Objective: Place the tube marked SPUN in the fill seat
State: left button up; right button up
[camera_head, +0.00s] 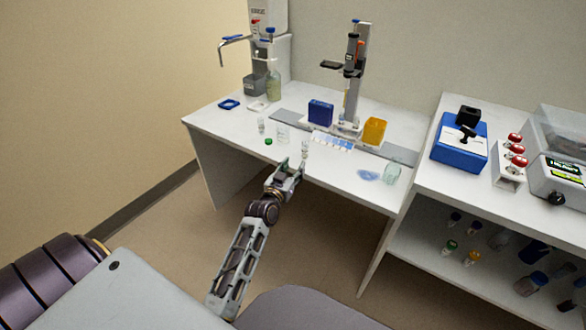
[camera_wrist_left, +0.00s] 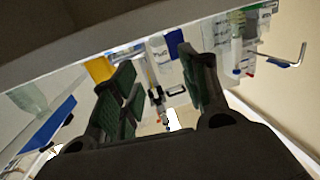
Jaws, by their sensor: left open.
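My left gripper (camera_head: 289,168) is open and empty at the front edge of the white bench. A small clear tube (camera_head: 305,148) with a pale top stands just beyond its fingertips. Another small clear tube (camera_head: 261,125) stands further left. In the left wrist view the open fingers (camera_wrist_left: 160,92) frame a clear vessel with faint marking (camera_wrist_left: 159,47), apart from them. I cannot read SPUN on any tube.
A clear beaker (camera_head: 282,135) and green cap (camera_head: 268,141) are near the gripper. A blue box (camera_head: 320,112), yellow bin (camera_head: 375,131) and tall stand (camera_head: 353,85) are behind. A glass jar (camera_head: 391,173) stands right.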

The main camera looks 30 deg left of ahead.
pick_arm(q)
jog(key=s+d+f+m+g+h, duration=0.15)
jog(key=s+d+f+g, duration=0.3)
jog(key=f, duration=0.65)
jog(key=s+d+f+m+g+h, duration=0.1)
jog(key=s+d+f+g+h, duration=0.3)
jog(key=f, duration=0.6)
jog(key=s+d+f+g+y, duration=0.1)
jog(key=s+d+f+g, duration=0.1)
jog(key=s+f, duration=0.6)
jog(key=s+d+f+g+y, duration=0.2)
jog(key=s+f+g, duration=0.3)
jog(key=s, duration=1.1)
notch_tip(320, 180, down, 4)
jog(key=shift+s+d+r+m, duration=0.15)
jog(key=shift+d+m, duration=0.3)
jog(key=shift+o, duration=0.6)
